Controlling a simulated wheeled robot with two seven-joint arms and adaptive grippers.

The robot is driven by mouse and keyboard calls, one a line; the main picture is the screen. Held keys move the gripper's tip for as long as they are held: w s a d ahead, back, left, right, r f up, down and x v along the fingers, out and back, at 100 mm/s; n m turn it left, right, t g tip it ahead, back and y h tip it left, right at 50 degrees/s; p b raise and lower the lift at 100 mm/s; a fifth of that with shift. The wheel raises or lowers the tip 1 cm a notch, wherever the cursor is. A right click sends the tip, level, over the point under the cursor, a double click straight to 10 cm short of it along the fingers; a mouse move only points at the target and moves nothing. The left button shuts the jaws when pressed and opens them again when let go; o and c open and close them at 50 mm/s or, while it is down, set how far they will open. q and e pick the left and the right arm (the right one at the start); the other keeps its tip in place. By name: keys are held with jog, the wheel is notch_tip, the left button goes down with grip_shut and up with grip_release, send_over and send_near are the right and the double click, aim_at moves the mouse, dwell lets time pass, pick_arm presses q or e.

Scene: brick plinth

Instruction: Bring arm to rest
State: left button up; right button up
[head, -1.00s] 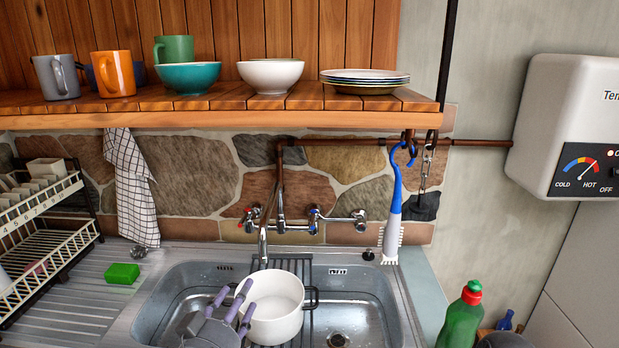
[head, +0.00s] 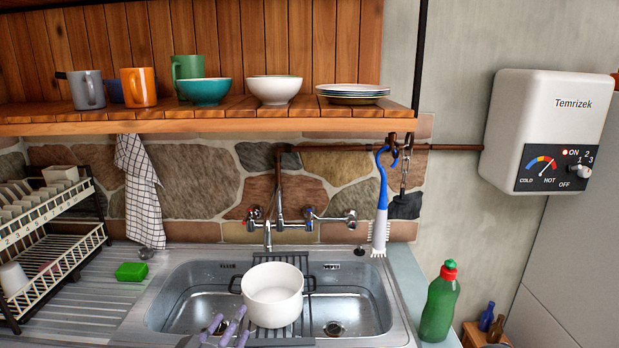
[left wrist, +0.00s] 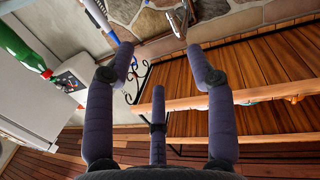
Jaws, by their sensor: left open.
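My left gripper (head: 229,324) is at the bottom of the head view, in front of the sink and left of the pot's front. Only its purple finger ends show there. In the left wrist view its three fingers (left wrist: 158,75) are spread open with nothing between them. The white pot (head: 272,308) stands upright on the dark rack in the sink (head: 353,285), and the gripper looks apart from it. My right gripper is not in view.
A wooden shelf (head: 205,122) with mugs, bowls and plates spans above the sink. A dish rack (head: 62,268) stands left, a green sponge (head: 132,271) on the drainer. A green bottle (head: 439,305) and a blue-handled brush (head: 381,205) are right.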

pick_arm(q)
notch_tip(320, 180, down, 31)
jog(key=d+n+g, duration=0.2)
jog(key=g, duration=0.7)
jog(key=s+d+f+n+g, duration=0.2)
jog(key=s+f+g, duration=0.5)
jog(key=s+f, duration=1.1)
notch_tip(320, 180, down, 3)
jog(key=shift+d+f+h, duration=0.2)
jog(key=shift+d+h, duration=0.2)
